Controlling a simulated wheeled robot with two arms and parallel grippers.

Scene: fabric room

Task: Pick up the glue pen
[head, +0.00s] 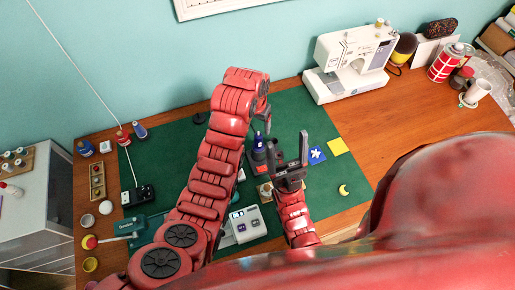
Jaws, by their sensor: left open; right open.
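A slim dark blue upright item (258,142), possibly the glue pen, stands around the middle of the green mat (312,115). It is too small for me to be sure what it is. My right gripper (288,146) is open and empty, just right of this item, with its fingers pointing away from me. My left arm reaches up across the mat and bends over at the top. My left gripper (265,110) hangs there, open, partly hidden by the arm, above and beyond the blue item.
A white sewing machine (350,62) stands at the back right, with a red-and-white can (446,62) farther right. A grey device (246,226) lies near the front. Blue (315,154) and yellow (336,146) patches lie right of the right gripper. A black power strip (138,195) lies left.

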